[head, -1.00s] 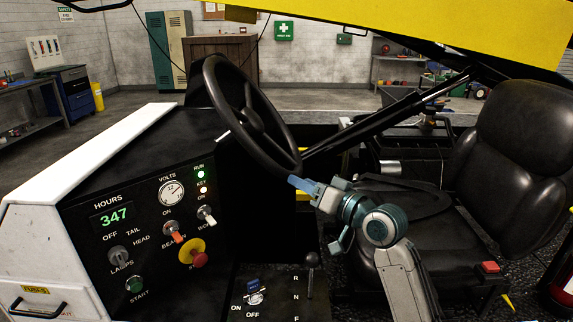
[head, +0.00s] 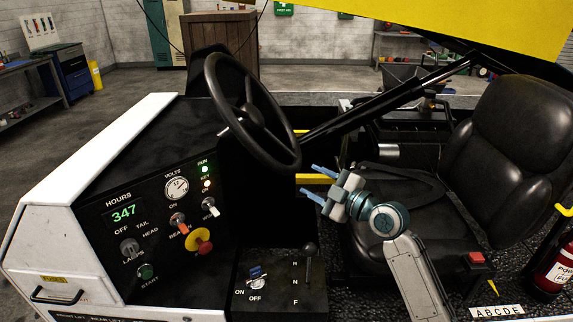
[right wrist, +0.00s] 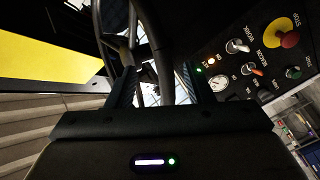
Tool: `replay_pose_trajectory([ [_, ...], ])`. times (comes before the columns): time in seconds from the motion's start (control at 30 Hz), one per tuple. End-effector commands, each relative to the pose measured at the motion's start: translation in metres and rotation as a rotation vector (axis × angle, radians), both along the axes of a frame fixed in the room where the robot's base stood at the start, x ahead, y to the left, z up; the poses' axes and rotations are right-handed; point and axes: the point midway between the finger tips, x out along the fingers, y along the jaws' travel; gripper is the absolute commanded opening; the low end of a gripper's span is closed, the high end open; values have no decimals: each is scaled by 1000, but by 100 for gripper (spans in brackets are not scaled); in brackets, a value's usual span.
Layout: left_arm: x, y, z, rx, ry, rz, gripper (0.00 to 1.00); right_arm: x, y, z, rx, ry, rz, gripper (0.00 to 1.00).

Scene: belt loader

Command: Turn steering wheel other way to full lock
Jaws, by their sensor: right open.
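The black steering wheel (head: 287,150) stands tilted on its column beside the dash panel. Its rim and spokes also show in the right wrist view (right wrist: 155,35). My right gripper (head: 310,180) is open, with its two blue fingers apart. It is just right of and below the lower right part of the rim, with a small gap to it in the head view. In the right wrist view the rim appears between and beyond the fingertips (right wrist: 162,75), and nothing is held. My left gripper is out of view.
The dash panel (head: 105,180) has switches, a gauge and a red stop button (head: 205,247). A gear lever (head: 309,255) rises below the wheel. A black seat (head: 515,150) is at right. A diagonal black bar (head: 390,100) runs behind the wheel.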

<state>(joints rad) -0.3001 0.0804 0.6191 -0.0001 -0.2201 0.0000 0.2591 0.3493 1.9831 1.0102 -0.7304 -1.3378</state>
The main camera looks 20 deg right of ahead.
Motion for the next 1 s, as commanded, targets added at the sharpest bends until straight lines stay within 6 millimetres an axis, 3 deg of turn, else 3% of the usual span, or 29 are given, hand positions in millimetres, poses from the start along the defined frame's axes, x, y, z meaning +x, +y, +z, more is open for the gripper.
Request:
replay_pose_trajectory([
  [0.5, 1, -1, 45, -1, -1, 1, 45, 72, 45, 4, 5, 3, 1, 47],
  [0.97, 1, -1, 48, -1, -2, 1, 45, 83, 52, 1, 2, 2, 1, 47],
  [1.0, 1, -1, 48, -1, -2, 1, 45, 83, 52, 0, 2, 2, 1, 39],
])
